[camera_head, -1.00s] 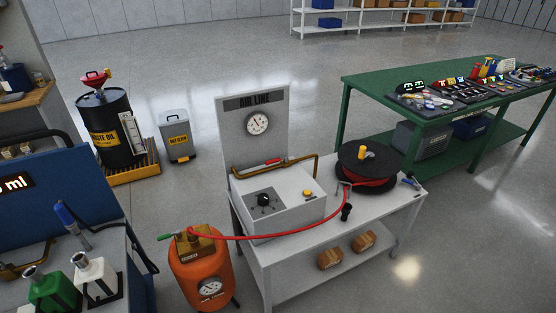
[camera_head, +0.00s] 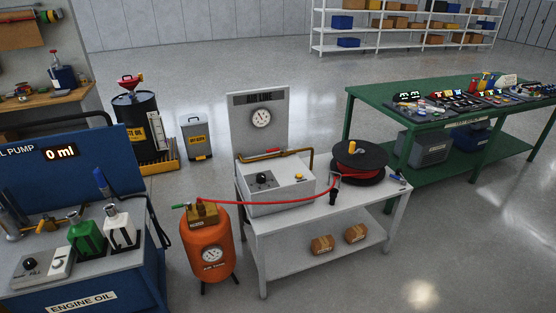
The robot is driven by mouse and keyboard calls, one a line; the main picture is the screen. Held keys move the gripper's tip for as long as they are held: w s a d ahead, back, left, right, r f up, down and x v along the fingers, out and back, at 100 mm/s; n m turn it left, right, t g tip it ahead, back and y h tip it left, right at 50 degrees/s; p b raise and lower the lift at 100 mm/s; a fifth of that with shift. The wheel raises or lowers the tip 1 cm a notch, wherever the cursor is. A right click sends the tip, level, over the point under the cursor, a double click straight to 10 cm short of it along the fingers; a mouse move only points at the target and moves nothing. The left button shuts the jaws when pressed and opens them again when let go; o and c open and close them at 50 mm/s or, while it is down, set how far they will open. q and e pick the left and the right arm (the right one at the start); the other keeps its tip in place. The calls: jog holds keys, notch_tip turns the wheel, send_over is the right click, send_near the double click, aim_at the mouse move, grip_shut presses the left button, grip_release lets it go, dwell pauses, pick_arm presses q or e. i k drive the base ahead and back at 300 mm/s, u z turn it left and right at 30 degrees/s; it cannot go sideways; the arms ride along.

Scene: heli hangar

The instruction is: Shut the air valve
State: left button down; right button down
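The air line station stands on a white cart (camera_head: 330,212). Its upright panel (camera_head: 274,98) reads AIR LINE and carries a round white gauge (camera_head: 261,117). A brass pipe (camera_head: 300,153) runs in front of the panel, with a red lever-like part (camera_head: 270,152) lying roughly along it. The grey box (camera_head: 262,203) below has a black knob (camera_head: 264,178) and a yellow button (camera_head: 298,176). Neither gripper is in view.
A blue engine oil bench (camera_head: 88,297) with bottles stands at left. A black drum (camera_head: 138,112) and a grey bin (camera_head: 196,138) stand behind. A hose reel (camera_head: 359,160) sits on the cart. A green table (camera_head: 400,94) is at right. Floor in front of the cart is clear.

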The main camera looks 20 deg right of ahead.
aim_at(284, 148)
jog(key=k, duration=0.45)
jog(key=z, duration=0.5)
jog(key=i, duration=0.65)
jog(key=z, duration=0.55)
jog(key=i, duration=0.75)
jog(key=u, duration=0.85)
jog(key=i, duration=0.6)
jog(key=u, duration=0.65)
